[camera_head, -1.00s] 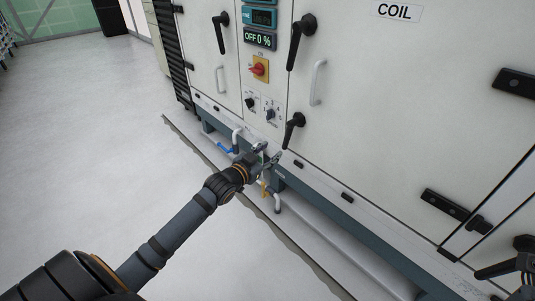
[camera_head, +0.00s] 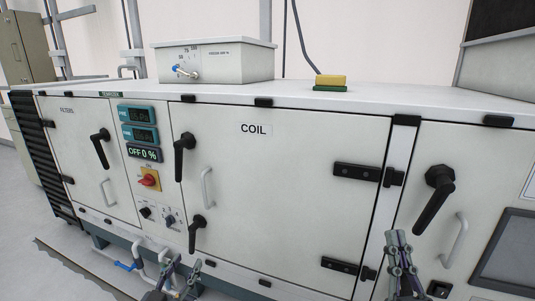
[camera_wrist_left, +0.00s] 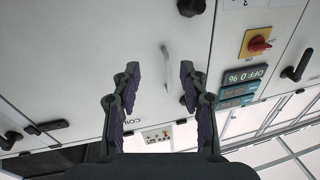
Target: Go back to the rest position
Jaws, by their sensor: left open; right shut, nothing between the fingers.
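My left gripper (camera_head: 182,268) is at the bottom of the head view, in front of the cabinet's lower edge. In the left wrist view my left gripper (camera_wrist_left: 159,78) is open, with its two fingers apart and nothing between them. The COIL door and its pale handle (camera_wrist_left: 166,66) show behind the fingers. My right gripper (camera_head: 398,248) stands upright at the lower right of the head view, fingers together and empty, in front of the cabinet's right part.
The white cabinet (camera_head: 290,160) fills the head view, with black latches (camera_head: 184,157), a red switch (camera_head: 149,180) and displays reading OFF 0 %. A grey box (camera_head: 215,60) and a yellow-green block (camera_head: 331,82) sit on top. Low pipes with a blue valve (camera_head: 127,266) run at lower left.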

